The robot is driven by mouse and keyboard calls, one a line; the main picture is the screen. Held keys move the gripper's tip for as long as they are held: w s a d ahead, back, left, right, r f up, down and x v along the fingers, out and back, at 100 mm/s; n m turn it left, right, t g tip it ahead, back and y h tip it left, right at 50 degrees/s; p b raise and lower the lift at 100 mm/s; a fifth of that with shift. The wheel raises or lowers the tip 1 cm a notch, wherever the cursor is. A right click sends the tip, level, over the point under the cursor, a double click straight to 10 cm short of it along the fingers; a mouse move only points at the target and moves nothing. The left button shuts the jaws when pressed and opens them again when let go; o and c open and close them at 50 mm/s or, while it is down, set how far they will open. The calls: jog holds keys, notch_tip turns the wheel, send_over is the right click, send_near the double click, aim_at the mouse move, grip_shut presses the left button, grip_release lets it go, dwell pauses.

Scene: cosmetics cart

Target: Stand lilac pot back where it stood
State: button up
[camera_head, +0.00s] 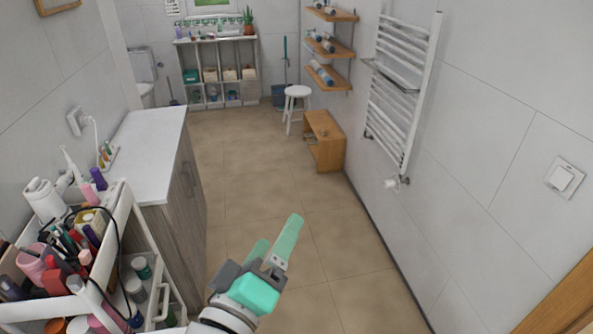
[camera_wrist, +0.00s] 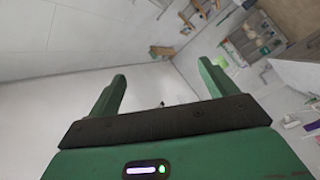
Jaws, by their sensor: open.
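My gripper (camera_head: 280,232) is open and empty, held over the tiled floor to the right of the cosmetics cart. Its two green fingers also show apart in the wrist view (camera_wrist: 162,72), with nothing between them. The white cart (camera_head: 133,222) stands at the lower left in the head view, its top tray crowded with bottles, tubes and a pink cup (camera_head: 32,262). Several jars, some with green lids (camera_head: 141,266), stand on its lower level. I cannot pick out a lilac pot for certain in either view; the crowded cart hides many items.
A white-topped cabinet (camera_head: 150,140) stands beyond the cart, with a purple bottle (camera_head: 98,179) near its front end. A towel radiator (camera_head: 398,90) hangs on the right wall. A wooden bench (camera_head: 325,140), white stool (camera_head: 297,92) and shelf unit (camera_head: 217,70) stand farther back. The middle floor is clear.

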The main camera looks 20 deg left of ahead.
jog(key=s+d+r+m+t, duration=0.3)
jog(key=d+r+m, duration=0.2)
jog(key=d+r, duration=0.3)
jog(key=s+d+r+m+t, duration=0.3)
jog(key=d+r+m, duration=0.3)
jog(key=r, duration=0.8)
jog(key=s+d, duration=0.1)
jog(key=d, duration=0.2)
jog(key=shift+s+d+r+h, duration=0.2)
jog(key=shift+s+d+h, duration=0.05)
jog(key=shift+d+h, duration=0.05)
notch_tip(320, 180, up, 19)
jog(key=p, duration=1.9)
jog(key=shift+a+r, duration=0.15)
jog(key=shift+r, duration=0.05)
